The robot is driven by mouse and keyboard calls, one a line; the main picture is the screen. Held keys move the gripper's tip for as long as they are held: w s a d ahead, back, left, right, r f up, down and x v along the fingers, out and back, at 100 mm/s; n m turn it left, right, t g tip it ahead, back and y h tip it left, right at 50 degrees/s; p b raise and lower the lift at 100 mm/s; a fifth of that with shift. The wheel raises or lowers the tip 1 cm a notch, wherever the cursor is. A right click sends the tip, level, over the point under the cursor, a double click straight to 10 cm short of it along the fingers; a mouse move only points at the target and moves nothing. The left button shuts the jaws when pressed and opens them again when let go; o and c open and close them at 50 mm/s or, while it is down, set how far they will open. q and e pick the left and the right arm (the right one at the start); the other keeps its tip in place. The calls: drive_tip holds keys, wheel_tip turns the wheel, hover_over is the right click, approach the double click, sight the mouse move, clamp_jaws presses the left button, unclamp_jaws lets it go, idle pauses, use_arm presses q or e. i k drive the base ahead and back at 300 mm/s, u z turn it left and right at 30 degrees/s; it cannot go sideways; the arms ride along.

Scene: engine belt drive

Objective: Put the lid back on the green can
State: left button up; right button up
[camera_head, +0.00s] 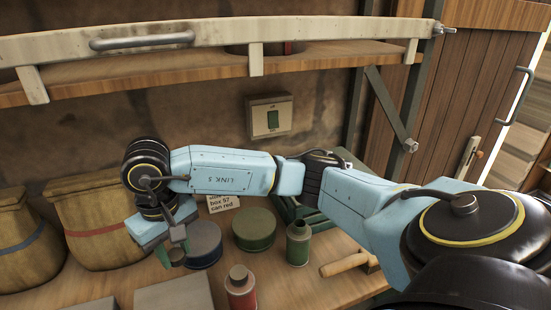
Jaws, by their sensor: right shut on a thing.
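My right gripper (172,254) reaches in from the right, pointing down over the left part of the workbench. It is shut on a small green piece (162,257), partly hidden by the fingers; I cannot tell for sure that it is the lid. A narrow green can (298,243) with a short neck stands upright to the right of the gripper, clear of it. A wider, low green round tin (254,230) stands between them. My left gripper is not in view.
A blue tin (203,246) stands close right of the gripper, a red can (240,287) in front. Two baskets (95,230) are at left, a grey block (175,294) at the front. A mallet (345,264) lies at right. A note (222,203) stands behind; a shelf (200,68) hangs above.

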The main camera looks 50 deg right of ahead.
sight(298, 233)
drive_tip(key=k, duration=1.5)
drive_tip(key=z, duration=1.05)
drive_tip(key=i, duration=1)
